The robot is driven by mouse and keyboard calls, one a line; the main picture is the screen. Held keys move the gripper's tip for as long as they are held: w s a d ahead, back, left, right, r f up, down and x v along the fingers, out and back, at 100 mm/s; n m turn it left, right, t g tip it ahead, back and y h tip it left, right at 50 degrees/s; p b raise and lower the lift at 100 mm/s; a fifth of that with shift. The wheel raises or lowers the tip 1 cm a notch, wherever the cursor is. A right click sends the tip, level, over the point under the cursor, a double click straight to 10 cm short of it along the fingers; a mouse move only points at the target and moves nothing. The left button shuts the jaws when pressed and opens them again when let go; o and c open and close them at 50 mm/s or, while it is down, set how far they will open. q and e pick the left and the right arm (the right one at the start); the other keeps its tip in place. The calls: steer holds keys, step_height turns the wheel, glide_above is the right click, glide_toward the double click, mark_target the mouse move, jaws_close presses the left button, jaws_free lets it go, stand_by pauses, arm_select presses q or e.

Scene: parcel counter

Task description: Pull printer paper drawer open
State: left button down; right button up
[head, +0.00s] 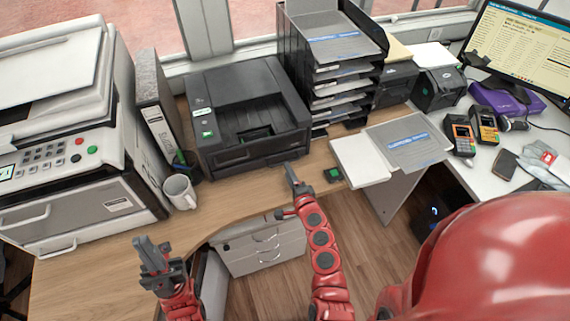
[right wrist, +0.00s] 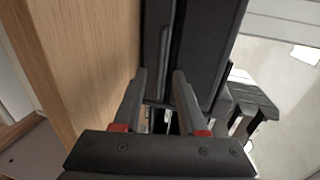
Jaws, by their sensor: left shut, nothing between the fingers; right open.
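The black printer (head: 247,80) stands on the wooden counter, left of the stacked paper trays. Its paper drawer (head: 258,153) is the low front panel and looks closed. My right gripper (head: 290,172) is just in front of the drawer's right part. In the right wrist view, my right gripper (right wrist: 159,73) is open and empty, its fingers pointing at the dark printer front (right wrist: 198,40). A raised strip like a handle (right wrist: 164,48) lies between the fingertips, not gripped; contact cannot be told. My left gripper (head: 146,245) is shut and empty, over the counter's front edge at the left.
A white mug (head: 180,192) and a pen holder (head: 187,170) stand left of the printer, beside a big white copier (head: 70,150). A small dark box (head: 333,175) sits right of my right gripper. White drawers (head: 262,247) stand under the counter.

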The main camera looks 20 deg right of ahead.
steer(key=shift+x, duration=2.15)
steer(key=shift+d, duration=0.1)
jaws_close()
